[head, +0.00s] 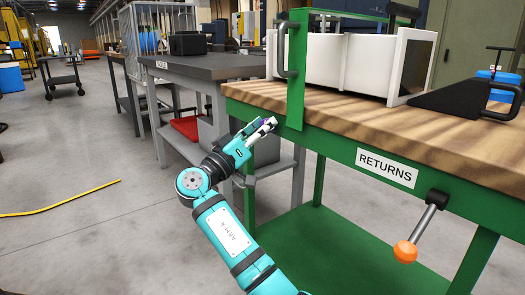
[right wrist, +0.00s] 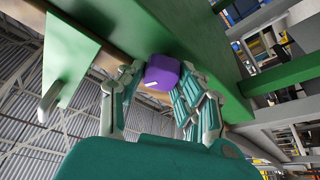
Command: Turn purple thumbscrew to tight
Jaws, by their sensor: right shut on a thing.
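The purple thumbscrew (right wrist: 162,74) shows in the right wrist view as a rounded purple block with a small white mark on its face. It sits beside the green table frame (right wrist: 185,32). My right gripper (right wrist: 158,85) is shut on it, with a finger on each side. In the head view my right gripper (head: 268,125) is at the left front edge of the green workbench, just below the wooden top. Only a sliver of purple shows there between the fingers. My left gripper is in neither view.
The green workbench has a wooden top (head: 335,115) and a "RETURNS" label (head: 387,168). A lever with an orange knob (head: 405,251) sticks out at its front. A white bin (head: 350,65) and a black wedge (head: 465,98) stand on top. A grey table (head: 205,66) stands behind to the left.

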